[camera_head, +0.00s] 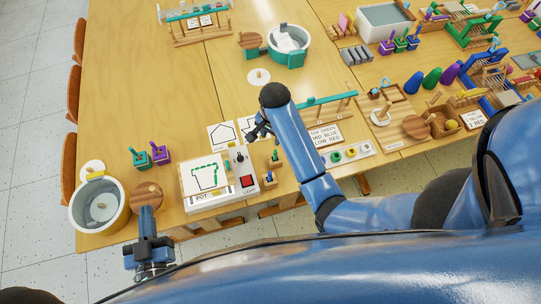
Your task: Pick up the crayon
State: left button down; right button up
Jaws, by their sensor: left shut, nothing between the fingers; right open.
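I cannot single out the crayon with certainty; small upright green-topped pieces in wooden blocks (275,160) stand right of a white drawing board (205,178) marked "POT", and may be crayons in holders. My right gripper (260,131) is open above the table, just behind these blocks and near the outline cards. Nothing shows between its fingers. My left gripper (146,212) is shut and empty at the table's front left edge, close to a round wooden disc (147,193).
Green (140,160) and purple (161,156) holders stand behind the disc. A teal-based bowl (290,60) is further back. The right side is crowded with toys and racks. The left middle of the table is clear.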

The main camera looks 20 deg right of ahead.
aim_at(276, 151)
jog(key=shift+s+d+m+g, duration=0.2)
jog(key=shift+s+m+g, duration=0.1)
jog(key=shift+s, duration=0.35)
jog(key=shift+s+f, duration=0.2)
notch_tip(276, 151, down, 5)
jog(key=shift+d+f, duration=0.1)
jog(key=shift+w+d+f+p, duration=0.15)
jog(key=shift+f+p, duration=0.25)
jog(key=shift+f, duration=0.5)
jog(key=shift+s+d+f+p, duration=0.1)
jog(key=shift+f+p, duration=0.3)
jog(key=shift+f, duration=1.35)
jog(key=shift+c, duration=0.4)
grip_shut()
